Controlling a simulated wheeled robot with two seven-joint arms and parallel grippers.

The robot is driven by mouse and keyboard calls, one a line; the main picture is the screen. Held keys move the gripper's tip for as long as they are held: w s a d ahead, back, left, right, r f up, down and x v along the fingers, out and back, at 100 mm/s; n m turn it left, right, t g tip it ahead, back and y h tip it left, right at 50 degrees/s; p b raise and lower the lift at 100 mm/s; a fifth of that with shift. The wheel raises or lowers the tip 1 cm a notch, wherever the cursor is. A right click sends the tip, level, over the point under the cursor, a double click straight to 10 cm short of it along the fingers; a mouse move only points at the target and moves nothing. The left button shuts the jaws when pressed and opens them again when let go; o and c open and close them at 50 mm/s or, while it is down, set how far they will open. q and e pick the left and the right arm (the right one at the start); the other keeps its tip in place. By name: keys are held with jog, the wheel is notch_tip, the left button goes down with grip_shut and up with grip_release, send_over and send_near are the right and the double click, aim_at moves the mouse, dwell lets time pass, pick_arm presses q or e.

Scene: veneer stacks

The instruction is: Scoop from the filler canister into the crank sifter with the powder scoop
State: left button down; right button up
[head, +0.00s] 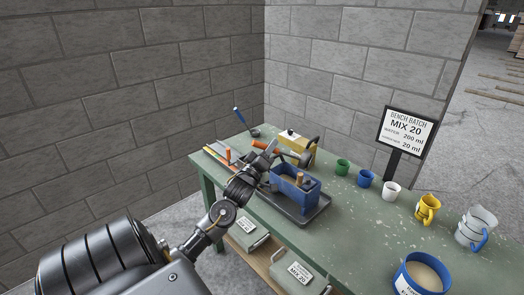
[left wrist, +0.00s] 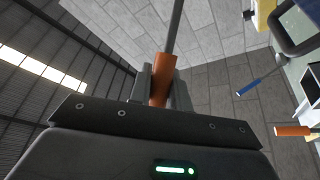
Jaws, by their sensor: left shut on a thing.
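My left gripper (head: 268,150) is shut on the orange handle of a long-shafted tool, which looks like the powder scoop (head: 259,144). The handle also shows between my fingers in the left wrist view (left wrist: 160,82), with a grey shaft running up out of the picture. The scoop's far end is hard to make out. A blue round tub of pale powder, which looks like the filler canister (head: 409,284), is at the front right. My right gripper is not in view.
The dark tray (head: 308,217) lies on the green bench (head: 355,225). A yellow box (head: 297,144) and a blue-handled ladle (head: 238,115) are behind. Green, blue and white cups, a yellow mug (head: 427,208) and a clear jug (head: 474,228) line the right. A sign (head: 407,130) stands behind.

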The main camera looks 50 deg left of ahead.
pick_arm(q)
jog(key=w+d+r+m+g+h+p, duration=0.1)
jog(key=w+d+r+m+h+p, duration=0.1)
jog(key=d+m, duration=0.6)
jog(key=w+d+r+m+g+h+p, duration=0.1)
jog(key=w+d+m+g+h+p, duration=0.1)
jog(key=d+m, duration=0.6)
jog(key=w+m+h+p, duration=0.1)
jog(key=w+m+p, duration=0.1)
jog(key=m, duration=0.1)
jog(key=shift+d+r+h, duration=0.25)
jog(key=shift+r+h, duration=0.05)
jog(key=shift+r, duration=0.05)
